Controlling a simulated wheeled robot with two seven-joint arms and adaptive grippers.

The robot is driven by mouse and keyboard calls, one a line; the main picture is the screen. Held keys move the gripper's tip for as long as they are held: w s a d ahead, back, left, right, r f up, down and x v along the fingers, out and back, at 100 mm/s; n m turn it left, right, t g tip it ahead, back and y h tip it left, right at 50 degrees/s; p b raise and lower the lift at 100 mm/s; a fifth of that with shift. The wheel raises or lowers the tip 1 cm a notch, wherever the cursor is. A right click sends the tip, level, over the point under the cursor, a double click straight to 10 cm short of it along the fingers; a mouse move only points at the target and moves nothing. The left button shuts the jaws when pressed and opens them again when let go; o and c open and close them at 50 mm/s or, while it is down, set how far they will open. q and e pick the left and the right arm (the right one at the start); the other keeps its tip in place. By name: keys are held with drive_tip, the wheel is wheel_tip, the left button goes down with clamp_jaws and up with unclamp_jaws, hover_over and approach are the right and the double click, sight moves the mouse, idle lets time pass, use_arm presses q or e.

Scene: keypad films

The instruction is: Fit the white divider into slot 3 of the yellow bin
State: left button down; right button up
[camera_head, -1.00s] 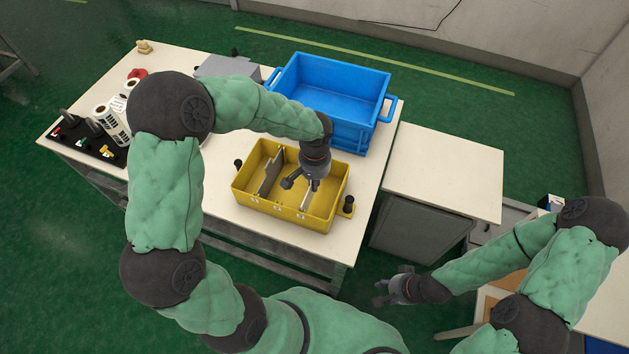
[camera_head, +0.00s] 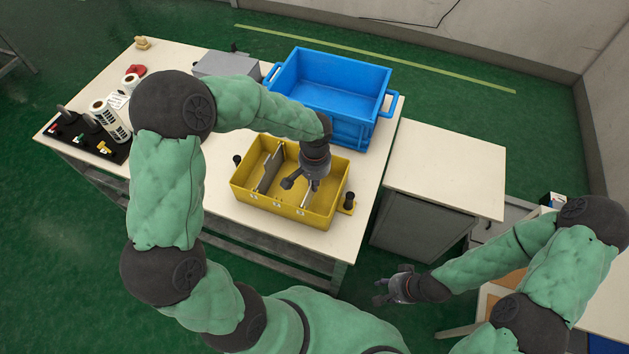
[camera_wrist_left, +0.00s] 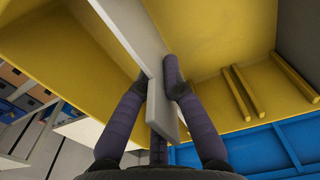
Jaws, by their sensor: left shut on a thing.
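The yellow bin (camera_head: 258,205) stands on the table, and its inside fills much of the left wrist view (camera_wrist_left: 225,50). My left gripper (camera_head: 302,184) is inside the bin's outline, right of its middle. It is shut on the white divider (camera_head: 307,194), whose pale panel runs between the fingers in the left wrist view (camera_wrist_left: 150,55). Several yellow ribs (camera_wrist_left: 258,92) show on a bin wall, apart from the divider. Whether the divider's lower edge sits in a slot is hidden. My right gripper (camera_head: 388,291) is open and empty, away from the table.
A grey divider (camera_head: 270,170) stands in the bin's left part. A blue crate (camera_head: 335,80) stands behind the bin. Black posts (camera_head: 349,201) flank the bin. Rolls (camera_head: 104,112) lie at the table's left. The cabinet top (camera_head: 445,175) at the right is clear.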

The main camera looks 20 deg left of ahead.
use_arm(q)
drive_tip(key=shift+f, duration=0.4)
drive_tip(key=c, duration=1.3)
unclamp_jaws()
wheel_tip(320, 180, up, 12)
drive_tip(key=shift+r, duration=0.1)
